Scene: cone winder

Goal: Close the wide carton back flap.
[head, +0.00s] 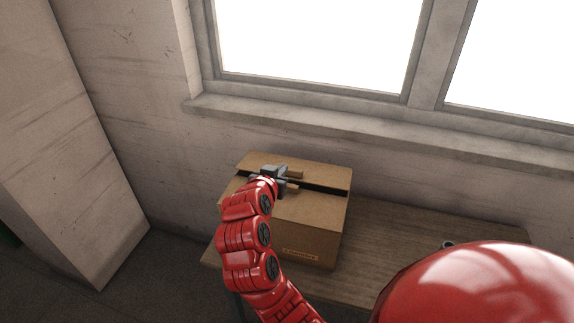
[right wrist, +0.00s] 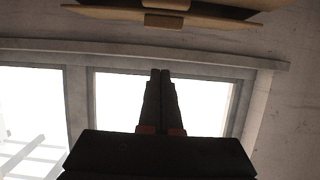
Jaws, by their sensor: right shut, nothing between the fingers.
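The brown cardboard carton (head: 300,238) stands on a wooden table. Its wide back flap (head: 325,174) lies nearly level over the rear of the top. A dark gap separates it from the front flap (head: 318,207). My right gripper (head: 274,173) is over the left part of the carton top, near the gap, and hides part of both flaps. In the right wrist view its fingers (right wrist: 160,76) are together and empty. Cardboard flap edges (right wrist: 205,20) with small tabs show at the top of that view. I cannot tell whether the gripper touches a flap. My left gripper is out of view.
The table (head: 425,236) has bare room right of the carton. A small dark object (head: 447,244) lies there, partly hidden by my red body part. A wall and window sill (head: 330,122) are behind. A wall column (head: 75,140) stands at left.

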